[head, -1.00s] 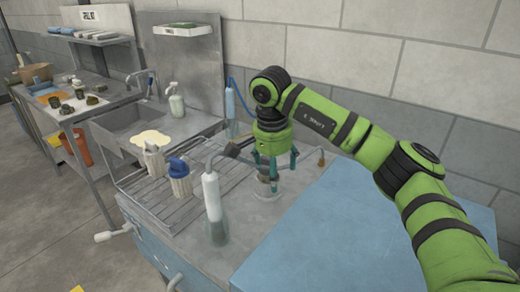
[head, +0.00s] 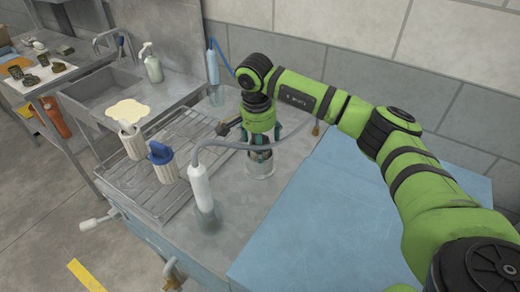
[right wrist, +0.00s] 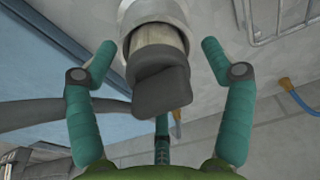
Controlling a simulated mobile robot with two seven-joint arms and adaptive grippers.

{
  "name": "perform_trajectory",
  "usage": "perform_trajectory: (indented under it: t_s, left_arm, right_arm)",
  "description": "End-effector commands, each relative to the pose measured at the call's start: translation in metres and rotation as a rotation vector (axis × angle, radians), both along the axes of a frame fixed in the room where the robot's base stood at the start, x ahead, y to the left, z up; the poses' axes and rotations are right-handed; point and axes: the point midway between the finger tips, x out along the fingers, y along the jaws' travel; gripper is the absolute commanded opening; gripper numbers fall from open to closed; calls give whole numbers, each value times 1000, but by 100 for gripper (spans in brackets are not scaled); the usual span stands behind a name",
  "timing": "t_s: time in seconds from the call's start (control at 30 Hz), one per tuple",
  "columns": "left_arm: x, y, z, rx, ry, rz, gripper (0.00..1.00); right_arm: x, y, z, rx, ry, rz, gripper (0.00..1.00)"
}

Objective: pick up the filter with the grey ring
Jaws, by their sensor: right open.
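A filter with a dark grey top (right wrist: 160,85) and a pale body stands inside a light grey ring or cup, seen in the right wrist view. In the head view its pale lower part (head: 260,168) shows under my right gripper (head: 261,145). In the right wrist view the gripper (right wrist: 158,70) is open, with teal fingers on both sides of the filter and gaps between. A blue-topped filter (head: 161,167) and a white-topped filter (head: 132,142) stand on the wire rack. My left gripper is not in view.
A white-handled tool with a grey hose (head: 201,190) stands in a clear jar left of my right gripper. Another clear jar (head: 215,80) stands behind. A blue mat (head: 340,220) lies at right. The sink (head: 105,90) and soap bottle (head: 152,68) are at back left.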

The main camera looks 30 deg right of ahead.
Motion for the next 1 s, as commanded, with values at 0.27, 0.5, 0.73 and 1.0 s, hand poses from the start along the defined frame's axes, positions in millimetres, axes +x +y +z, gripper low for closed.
perform_trajectory:
  t_s: [0.27, 0.5, 0.73, 1.0]
  left_arm:
    - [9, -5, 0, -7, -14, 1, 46]
    - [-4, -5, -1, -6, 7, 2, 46]
    - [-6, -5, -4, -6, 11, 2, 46]
    - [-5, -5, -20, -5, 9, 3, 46]
  right_arm:
    - [0, 0, 0, 0, 0, 0, 38]
    - [0, 0, 0, -1, 0, -1, 21]
    - [1, -1, 4, -2, -2, -2, 21]
    - [2, -2, 53, -3, -9, -3, 21]
